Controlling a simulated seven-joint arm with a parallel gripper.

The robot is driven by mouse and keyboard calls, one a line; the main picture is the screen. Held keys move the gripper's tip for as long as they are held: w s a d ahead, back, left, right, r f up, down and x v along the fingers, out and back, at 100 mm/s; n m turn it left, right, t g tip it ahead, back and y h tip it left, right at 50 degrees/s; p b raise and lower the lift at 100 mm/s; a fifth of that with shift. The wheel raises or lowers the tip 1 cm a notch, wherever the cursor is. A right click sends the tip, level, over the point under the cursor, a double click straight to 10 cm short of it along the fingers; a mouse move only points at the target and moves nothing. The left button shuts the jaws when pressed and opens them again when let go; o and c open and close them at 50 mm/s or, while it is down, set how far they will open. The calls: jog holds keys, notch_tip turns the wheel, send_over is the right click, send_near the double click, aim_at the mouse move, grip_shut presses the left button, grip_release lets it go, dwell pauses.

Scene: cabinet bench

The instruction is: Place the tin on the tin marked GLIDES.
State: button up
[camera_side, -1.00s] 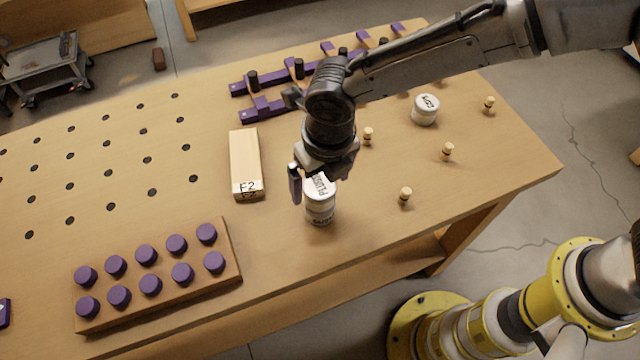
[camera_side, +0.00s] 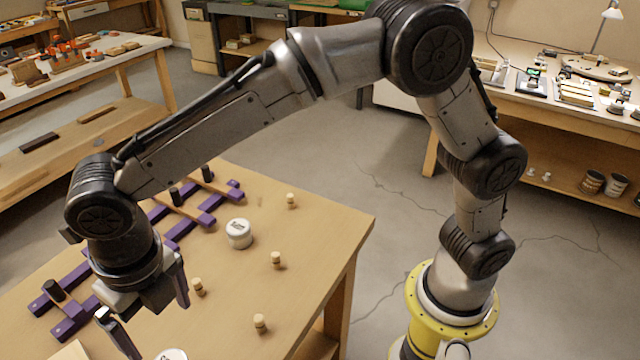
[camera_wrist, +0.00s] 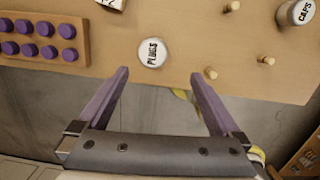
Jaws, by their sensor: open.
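A white tin marked PLUGS (camera_wrist: 152,52) shows its lid in the wrist view, beyond the fingertips and apart from them. Its lid edge also shows at the bottom of the side view (camera_side: 172,355), mostly cut off by the frame. What is under it is hidden now; the earlier side view shows a tall white stack there, with partly readable lettering on its side. No GLIDES label is readable now. A white tin marked CAPS (camera_wrist: 301,12) stands apart at the right; it also shows in the side view (camera_side: 239,234). My gripper (camera_wrist: 158,74) is open and empty; it also shows in the side view (camera_side: 157,325).
Wooden pegs (camera_side: 276,260) stand around the CAPS tin. Purple clamp-like bars (camera_side: 190,217) lie behind my gripper. A block with purple knobs (camera_wrist: 45,45) is at the wrist view's left. The table's front edge runs below the PLUGS tin.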

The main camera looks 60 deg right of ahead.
jog(key=s+d+r+m+t, duration=0.1)
jog(key=d+r+m, duration=0.4)
jog(key=d+m, duration=0.4)
jog(key=s+d+r+m+t, duration=0.1)
jog(key=d+r+m, duration=0.3)
jog(key=d+m, duration=0.5)
jog(key=s+d+f+m+t, duration=0.2)
jog(key=s+d+m, duration=1.2)
jog(key=d+m, duration=0.2)
jog(key=m, duration=0.2)
jog(key=shift+s+d+m, duration=0.15)
jog(key=shift+s+m, duration=0.1)
jog(key=shift+m, duration=0.05)
